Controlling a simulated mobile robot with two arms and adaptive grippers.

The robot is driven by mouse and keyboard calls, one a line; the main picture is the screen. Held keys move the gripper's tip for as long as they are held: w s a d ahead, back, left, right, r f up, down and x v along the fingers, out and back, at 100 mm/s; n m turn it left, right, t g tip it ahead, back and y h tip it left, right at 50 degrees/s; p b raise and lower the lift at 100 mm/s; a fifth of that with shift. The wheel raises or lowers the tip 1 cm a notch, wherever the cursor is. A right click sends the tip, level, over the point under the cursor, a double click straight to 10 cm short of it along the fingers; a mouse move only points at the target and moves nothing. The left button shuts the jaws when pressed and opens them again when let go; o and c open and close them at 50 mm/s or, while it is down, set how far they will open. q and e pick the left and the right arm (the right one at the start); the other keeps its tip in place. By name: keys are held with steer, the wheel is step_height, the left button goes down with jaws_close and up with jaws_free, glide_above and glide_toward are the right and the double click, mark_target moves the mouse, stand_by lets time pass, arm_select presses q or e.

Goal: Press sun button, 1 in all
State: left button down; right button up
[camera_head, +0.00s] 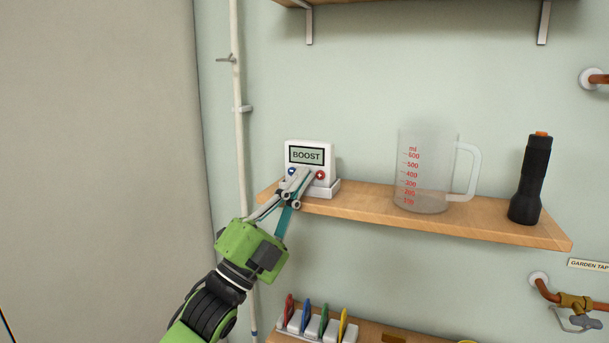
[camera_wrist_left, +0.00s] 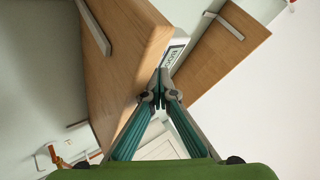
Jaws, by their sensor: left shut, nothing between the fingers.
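A white control unit (camera_head: 311,150) stands on the middle wooden shelf, with a display (camera_head: 306,155) reading BOOST. A blue button (camera_head: 292,171) shows at its lower left and a red button (camera_head: 320,175) with a small pale mark at its lower right. The marks are too small to tell which is a sun. My left gripper (camera_head: 303,173) is shut and empty, its fingertips in front of the unit's lower face between the two buttons, hiding that middle part. I cannot tell whether they touch. The wrist view shows the shut fingertips (camera_wrist_left: 160,76) by the unit (camera_wrist_left: 174,49).
The shelf (camera_head: 370,203) also holds a clear measuring jug (camera_head: 424,175) and a black torch (camera_head: 531,180) to the right. A white vertical pipe (camera_head: 237,80) runs left of the unit. A lower shelf (camera_head: 372,328) carries coloured-handled items. Another shelf is above.

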arm_select(q)
steer(key=shift+s+a, duration=0.1)
stand_by(0.5)
steer(key=shift+s+a, duration=0.25)
steer(key=shift+s, duration=0.45)
steer(key=shift+s+a+p, duration=0.15)
steer(key=shift+s+a, duration=0.15)
steer(key=shift+s, duration=0.45)
steer(key=shift+s+a+p, duration=0.1)
steer(key=shift+s+a, duration=0.15)
steer(key=shift+s, duration=0.55)
steer(key=shift+s+a+p, duration=0.15)
steer(key=shift+s+a, duration=0.15)
steer(key=shift+s, duration=0.45)
steer(key=shift+f, duration=0.1)
